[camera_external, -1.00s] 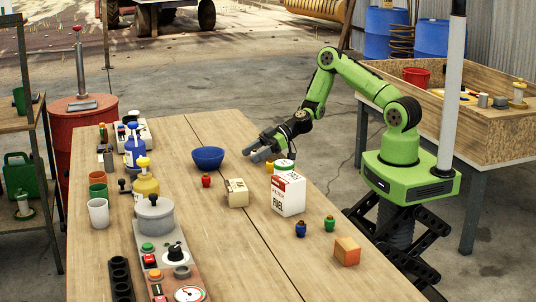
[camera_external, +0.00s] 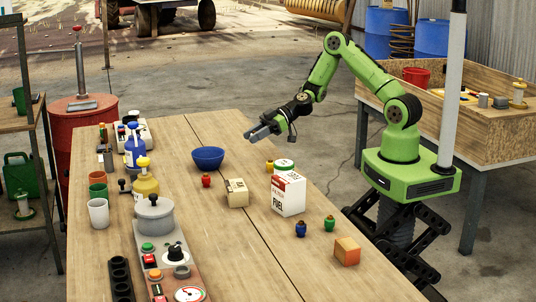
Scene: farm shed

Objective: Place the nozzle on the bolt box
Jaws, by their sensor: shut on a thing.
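My gripper (camera_external: 257,133) is in the air above the far right part of the wooden table, beyond the fuel carton. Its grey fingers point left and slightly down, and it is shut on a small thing. That thing, which I take to be the nozzle, is too small and hidden by the fingers to make out. A small beige box (camera_external: 237,194) with a dark mark, likely the bolt box, stands on the table in front of my gripper. Nothing is seen resting on its top.
A blue bowl (camera_external: 208,157) stands left of my gripper. A white and red fuel carton (camera_external: 288,195) stands right of the beige box. Small red (camera_external: 206,181), yellow (camera_external: 270,166), blue (camera_external: 300,229) and green (camera_external: 329,223) items and an orange block (camera_external: 346,252) are nearby.

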